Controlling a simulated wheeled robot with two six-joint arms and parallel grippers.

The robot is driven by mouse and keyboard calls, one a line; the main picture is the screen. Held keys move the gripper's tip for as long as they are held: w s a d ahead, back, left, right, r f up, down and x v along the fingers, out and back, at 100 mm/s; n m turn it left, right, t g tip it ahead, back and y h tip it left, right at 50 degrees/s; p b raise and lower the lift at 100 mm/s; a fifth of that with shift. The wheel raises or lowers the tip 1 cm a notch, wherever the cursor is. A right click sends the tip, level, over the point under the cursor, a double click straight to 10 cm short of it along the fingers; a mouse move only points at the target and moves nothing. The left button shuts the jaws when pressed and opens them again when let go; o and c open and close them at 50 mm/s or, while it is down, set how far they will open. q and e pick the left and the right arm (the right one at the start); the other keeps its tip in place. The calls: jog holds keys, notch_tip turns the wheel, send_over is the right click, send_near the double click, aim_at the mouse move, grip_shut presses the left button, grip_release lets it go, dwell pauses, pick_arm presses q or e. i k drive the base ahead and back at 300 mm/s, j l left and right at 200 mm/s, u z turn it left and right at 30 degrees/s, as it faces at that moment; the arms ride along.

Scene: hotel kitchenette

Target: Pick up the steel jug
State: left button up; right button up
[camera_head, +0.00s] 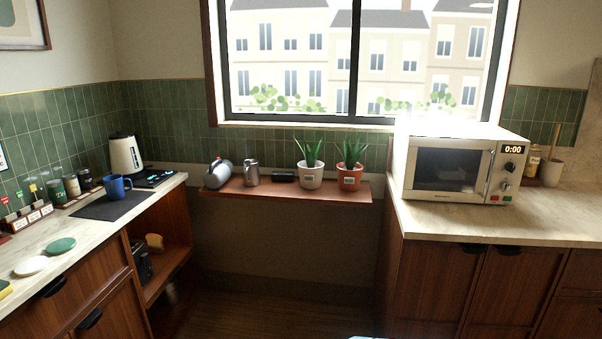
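Two steel vessels stand at the left end of the wooden shelf (300,195) under the window. A rounder, shiny one (218,176) with a dark handle appears tilted at the far left. Beside it on the right is a smaller, upright, jug-like steel one (251,174). I cannot tell for certain which is the steel jug.
A dark object (284,177), a white-potted plant (311,176) and a terracotta-potted plant (350,178) share the shelf. The left counter (80,238) holds a blue mug (117,187) and a white kettle (125,154). A microwave (455,168) stands right. Floor below the shelf is clear.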

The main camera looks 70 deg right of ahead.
aim_at(251, 174)
jog(key=z, duration=1.8)
